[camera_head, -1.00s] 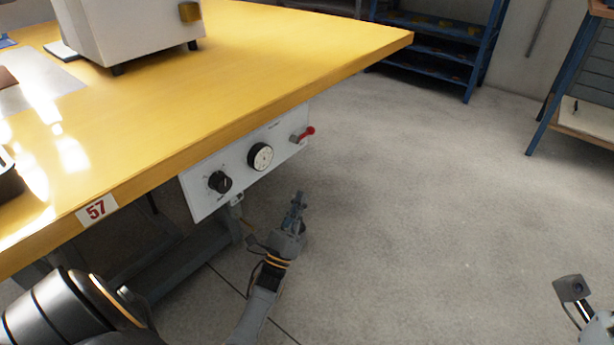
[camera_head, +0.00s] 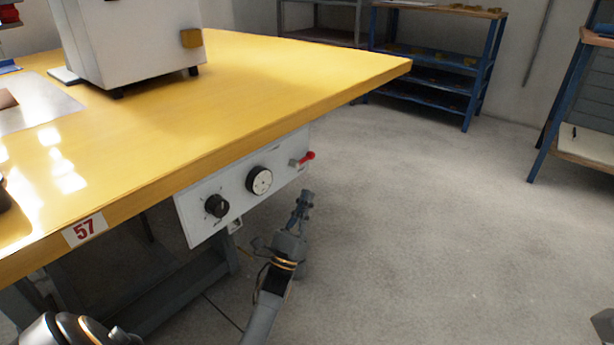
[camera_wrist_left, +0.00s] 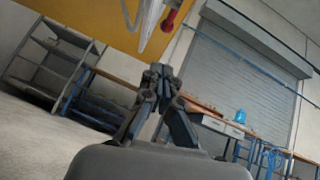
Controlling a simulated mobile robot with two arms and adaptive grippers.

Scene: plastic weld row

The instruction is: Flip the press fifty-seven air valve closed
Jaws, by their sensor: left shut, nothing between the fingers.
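The air valve's red lever (camera_head: 307,157) sticks out to the right from the right end of the white control panel (camera_head: 215,184) under the yellow table edge. My right gripper cannot be made out; only a bit of my arm shows at the lower right.
The panel also carries a black knob (camera_head: 216,206) and a round gauge (camera_head: 259,180). The yellow tabletop (camera_head: 300,75) overhangs the panel and bears a white machine (camera_head: 130,40). A blue shelf (camera_head: 430,80) stands behind. The floor to the right is open.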

